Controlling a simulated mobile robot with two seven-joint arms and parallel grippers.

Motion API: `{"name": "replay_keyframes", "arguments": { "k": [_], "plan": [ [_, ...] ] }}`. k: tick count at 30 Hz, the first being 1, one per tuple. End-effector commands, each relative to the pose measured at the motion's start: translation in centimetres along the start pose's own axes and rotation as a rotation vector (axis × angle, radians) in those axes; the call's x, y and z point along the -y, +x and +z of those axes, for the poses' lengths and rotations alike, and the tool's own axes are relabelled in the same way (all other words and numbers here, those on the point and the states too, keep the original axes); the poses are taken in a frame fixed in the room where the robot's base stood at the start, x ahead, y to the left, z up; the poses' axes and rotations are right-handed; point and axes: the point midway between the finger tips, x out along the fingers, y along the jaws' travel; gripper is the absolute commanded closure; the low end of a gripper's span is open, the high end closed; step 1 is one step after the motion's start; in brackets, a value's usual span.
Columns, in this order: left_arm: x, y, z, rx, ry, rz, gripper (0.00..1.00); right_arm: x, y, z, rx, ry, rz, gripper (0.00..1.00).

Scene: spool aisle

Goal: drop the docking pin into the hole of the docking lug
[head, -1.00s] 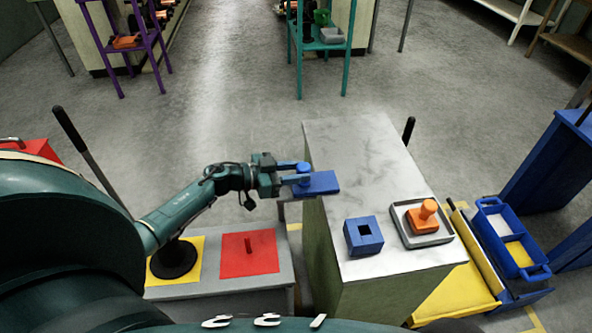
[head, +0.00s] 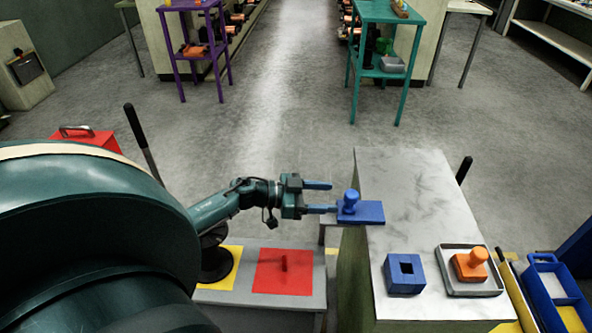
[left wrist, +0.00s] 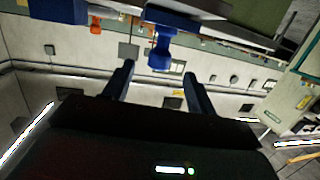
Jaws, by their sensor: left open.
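The blue docking pin (head: 351,201) stands upright with its round knob up at the blue docking lug (head: 372,213), a flat plate at the left edge of the marble-topped counter. Its lower part and the hole are hidden, so I cannot see how deep it sits. My left gripper (head: 333,197) is open and empty just left of the pin, fingers pointing at it. In the left wrist view, which is upside down, the pin (left wrist: 161,52) hangs from the lug (left wrist: 172,22), beyond and between the open fingertips (left wrist: 159,72). My right gripper is not in view.
On the counter (head: 410,185) stand a blue block with a square hole (head: 405,285) and a grey tray (head: 452,286) with an orange knobbed piece (head: 470,265). A low bench with a red mat (head: 300,280) is below my left arm. A blue caddy (head: 560,305) is at right.

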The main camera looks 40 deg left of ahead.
Motion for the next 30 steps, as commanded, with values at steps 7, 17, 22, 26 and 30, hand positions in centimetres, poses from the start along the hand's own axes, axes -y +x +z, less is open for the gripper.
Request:
{"name": "replay_keyframes", "arguments": {
  "k": [7,17,22,26,30],
  "plan": [
    [-0.1,-5.5,0.1,0.003,0.001,0.002,0.43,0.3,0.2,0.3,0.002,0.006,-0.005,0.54],
    [0.0,-8.0,-0.1,-0.002,0.001,0.001,0.43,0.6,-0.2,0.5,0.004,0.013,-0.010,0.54],
    [0.0,-8.0,-0.1,-0.002,0.001,0.001,0.43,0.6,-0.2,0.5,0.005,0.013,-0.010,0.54],
    [0.0,-8.0,-0.1,-0.002,0.001,0.000,0.43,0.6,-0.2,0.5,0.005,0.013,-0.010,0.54],
    [0.0,-8.0,-0.1,-0.002,0.001,0.000,0.43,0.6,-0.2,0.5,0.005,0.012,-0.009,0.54]
  ]
}}
